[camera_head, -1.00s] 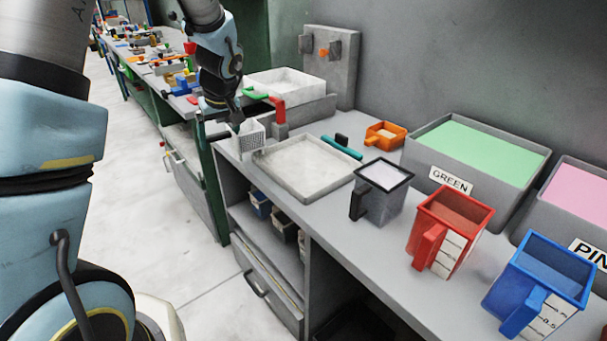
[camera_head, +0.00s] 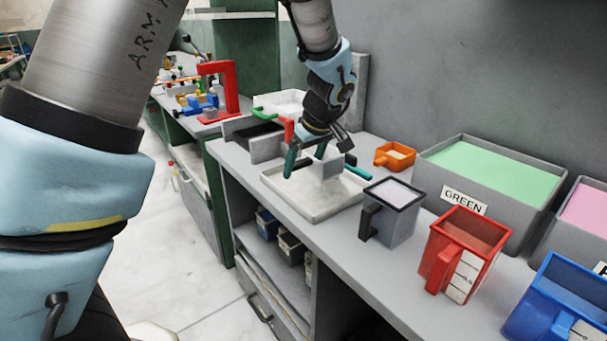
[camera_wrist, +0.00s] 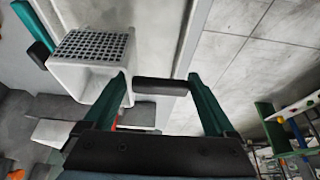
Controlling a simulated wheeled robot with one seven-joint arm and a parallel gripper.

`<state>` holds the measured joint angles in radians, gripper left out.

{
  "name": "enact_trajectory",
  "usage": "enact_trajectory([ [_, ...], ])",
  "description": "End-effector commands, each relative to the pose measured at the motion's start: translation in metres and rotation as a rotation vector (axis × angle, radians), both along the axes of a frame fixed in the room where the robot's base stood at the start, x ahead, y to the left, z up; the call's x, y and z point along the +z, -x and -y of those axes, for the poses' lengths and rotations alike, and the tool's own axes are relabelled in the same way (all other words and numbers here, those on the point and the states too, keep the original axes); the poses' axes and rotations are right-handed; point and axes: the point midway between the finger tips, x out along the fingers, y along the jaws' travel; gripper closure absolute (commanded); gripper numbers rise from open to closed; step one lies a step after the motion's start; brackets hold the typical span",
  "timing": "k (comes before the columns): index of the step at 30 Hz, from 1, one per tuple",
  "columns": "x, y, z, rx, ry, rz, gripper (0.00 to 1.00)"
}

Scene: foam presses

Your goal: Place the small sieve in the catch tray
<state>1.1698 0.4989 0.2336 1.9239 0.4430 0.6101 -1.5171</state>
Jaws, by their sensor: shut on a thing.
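The small sieve (camera_wrist: 90,48) is a white square box with a perforated face; it also shows in the head view (camera_head: 330,170). My gripper (camera_head: 305,162) is shut on the sieve's dark handle (camera_wrist: 160,87), which lies between the teal fingers in the wrist view. The sieve is over the catch tray (camera_head: 296,206), a shallow pale tray on the bench. I cannot tell whether the sieve touches the tray floor. My gripper and the sieve hide part of the tray.
A teal strip with a dark end (camera_head: 357,171) lies by the tray's right side. A grey jug (camera_head: 398,224), an orange scoop (camera_head: 392,157), a red jug (camera_head: 462,252) and a blue jug (camera_head: 555,305) stand to the right. The GREEN bin (camera_head: 448,201) is behind them. A red-handled press (camera_head: 286,132) is left.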

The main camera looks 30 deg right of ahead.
Motion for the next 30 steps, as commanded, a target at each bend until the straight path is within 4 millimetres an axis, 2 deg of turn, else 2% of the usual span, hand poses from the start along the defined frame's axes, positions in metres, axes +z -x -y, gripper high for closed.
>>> enact_trajectory([
  [6,-0.028,0.0,-0.001,-0.001,-0.005,-0.002,0.85],
  [18,-0.036,0.0,-0.001,-0.001,-0.001,0.0,0.85],
  [19,-0.036,0.0,-0.001,-0.001,-0.001,0.0,0.08],
  [21,-0.034,0.0,-0.001,-0.001,-0.001,0.0,0.01],
  [30,-0.032,0.0,-0.001,-0.001,-0.001,-0.001,0.0],
])
